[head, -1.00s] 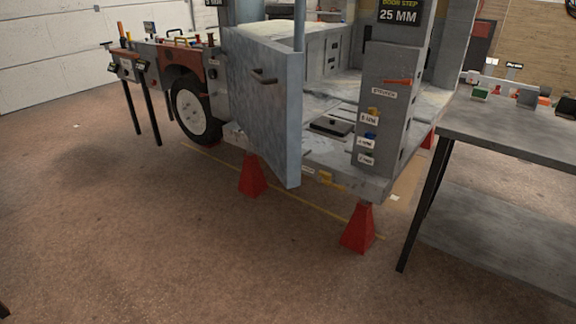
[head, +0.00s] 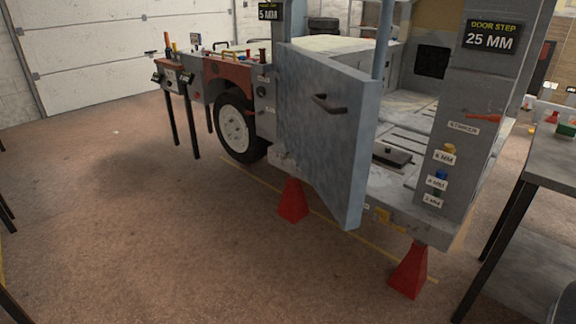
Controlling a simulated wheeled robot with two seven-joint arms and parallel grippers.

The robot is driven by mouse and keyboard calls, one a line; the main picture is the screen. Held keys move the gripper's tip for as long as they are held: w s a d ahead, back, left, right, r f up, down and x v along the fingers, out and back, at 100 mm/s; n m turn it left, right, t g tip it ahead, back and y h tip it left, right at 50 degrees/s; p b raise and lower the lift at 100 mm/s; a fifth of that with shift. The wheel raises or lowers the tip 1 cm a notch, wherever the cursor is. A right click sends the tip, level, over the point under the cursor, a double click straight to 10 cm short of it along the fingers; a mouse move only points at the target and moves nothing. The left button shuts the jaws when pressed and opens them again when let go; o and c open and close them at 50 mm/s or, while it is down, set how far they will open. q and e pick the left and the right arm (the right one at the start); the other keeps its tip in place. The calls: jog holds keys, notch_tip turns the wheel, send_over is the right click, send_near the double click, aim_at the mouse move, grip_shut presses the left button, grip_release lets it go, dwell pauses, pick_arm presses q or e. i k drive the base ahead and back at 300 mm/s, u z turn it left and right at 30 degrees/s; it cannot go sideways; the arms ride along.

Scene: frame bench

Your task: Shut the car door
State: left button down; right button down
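The car door (head: 325,150) is a grey-blue panel standing open, swung out from the car body toward me. A dark handle (head: 328,104) sits on its outer face, in the upper middle. The door opening shows behind it to the right, with the grey pillar (head: 470,130) on the far side. The hinge side is at the left, by the front wheel (head: 236,130). Neither of my grippers is in view.
Red stands (head: 409,272) hold up the car body. A grey table (head: 555,160) stands at the right edge, and a small bench (head: 172,78) with tools at the back left. The brown floor in front of the door is clear.

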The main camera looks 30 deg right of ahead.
aim_at(329, 110)
jog(key=z, duration=0.15)
jog(key=i, duration=0.8)
jog(key=z, duration=0.55)
